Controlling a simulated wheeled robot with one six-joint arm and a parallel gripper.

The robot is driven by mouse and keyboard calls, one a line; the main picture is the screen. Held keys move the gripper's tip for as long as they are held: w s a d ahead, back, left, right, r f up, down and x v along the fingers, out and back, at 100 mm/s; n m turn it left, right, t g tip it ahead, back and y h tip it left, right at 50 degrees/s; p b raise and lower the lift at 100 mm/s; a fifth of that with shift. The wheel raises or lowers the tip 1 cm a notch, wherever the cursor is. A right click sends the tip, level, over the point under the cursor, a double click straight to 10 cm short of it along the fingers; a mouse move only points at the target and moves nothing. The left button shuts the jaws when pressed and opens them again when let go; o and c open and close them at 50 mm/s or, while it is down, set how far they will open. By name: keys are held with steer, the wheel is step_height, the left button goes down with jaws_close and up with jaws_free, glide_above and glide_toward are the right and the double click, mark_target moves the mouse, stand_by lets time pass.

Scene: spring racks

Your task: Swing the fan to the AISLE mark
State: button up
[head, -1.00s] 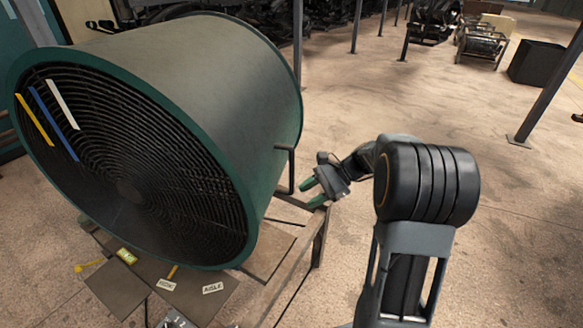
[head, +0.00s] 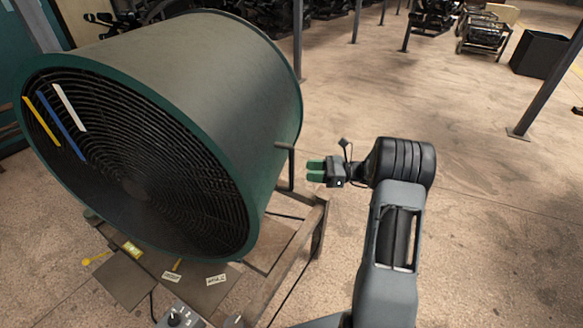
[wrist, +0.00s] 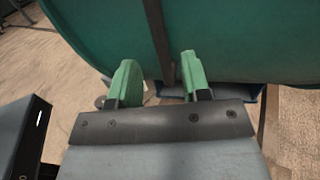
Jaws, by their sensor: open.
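The fan (head: 215,95) is a large grey drum with a green rim and a dark grille facing front left. A dark bar handle (head: 291,168) stands on its right side. The AISLE mark (head: 216,280) is a white label on the plate below, right of another white label (head: 171,275). My gripper (head: 312,170) is open, just right of the handle. In the wrist view, the handle (wrist: 157,35) lines up between the green fingertips (wrist: 158,72); contact cannot be told.
The fan rests on a metal stand (head: 318,225) with a corner below my gripper. A control box with a knob (head: 176,318) stands at the front. A post (head: 550,75) and a black bin (head: 538,57) are at right.

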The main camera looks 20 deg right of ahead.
steer(key=p, duration=0.1)
glide_above(291, 186)
steer(key=shift+w+d, duration=0.15)
steer(key=shift+w, duration=0.25)
jaws_close()
stand_by(0.4)
